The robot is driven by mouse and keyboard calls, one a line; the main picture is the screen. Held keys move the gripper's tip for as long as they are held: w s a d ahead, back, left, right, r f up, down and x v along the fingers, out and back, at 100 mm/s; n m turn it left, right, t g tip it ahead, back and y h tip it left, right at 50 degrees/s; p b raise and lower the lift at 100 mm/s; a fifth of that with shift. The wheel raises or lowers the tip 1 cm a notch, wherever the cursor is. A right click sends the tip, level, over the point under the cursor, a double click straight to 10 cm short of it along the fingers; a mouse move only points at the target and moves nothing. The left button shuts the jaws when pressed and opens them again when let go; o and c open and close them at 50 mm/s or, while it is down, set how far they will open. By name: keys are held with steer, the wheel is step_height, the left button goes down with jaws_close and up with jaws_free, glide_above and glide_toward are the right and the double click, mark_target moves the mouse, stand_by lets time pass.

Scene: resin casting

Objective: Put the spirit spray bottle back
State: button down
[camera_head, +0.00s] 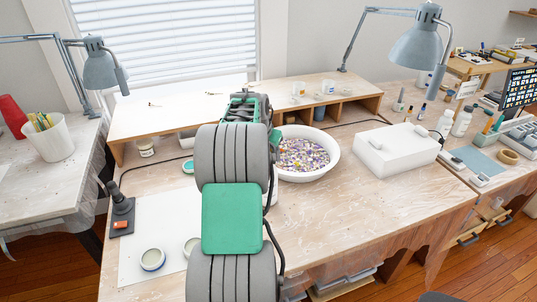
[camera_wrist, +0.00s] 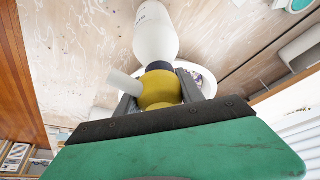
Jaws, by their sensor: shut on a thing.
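The spirit spray bottle (camera_wrist: 156,35) shows in the wrist view, with a white body, a dark collar, a yellow head and a pale nozzle pointing left. My gripper (camera_wrist: 160,96) is shut on the yellow spray head, one finger on each side. The pale wooden bench top lies behind the bottle; I cannot tell whether its base touches the bench. In the head view my arm covers the middle of the bench and hides most or all of the bottle and the grip.
A white bowl of coloured pieces (camera_head: 304,158) stands right of my arm, with a white box (camera_head: 397,150) beyond it. A raised shelf (camera_head: 180,108) runs along the back. A white sheet (camera_head: 150,215) with small jars lies left. Bare bench (camera_head: 400,210) shows at front right.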

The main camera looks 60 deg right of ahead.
steer(key=shift+f, duration=0.45)
steer(key=shift+f, duration=0.15)
steer(key=c, duration=0.7)
jaws_free()
steer(key=shift+c, duration=0.2)
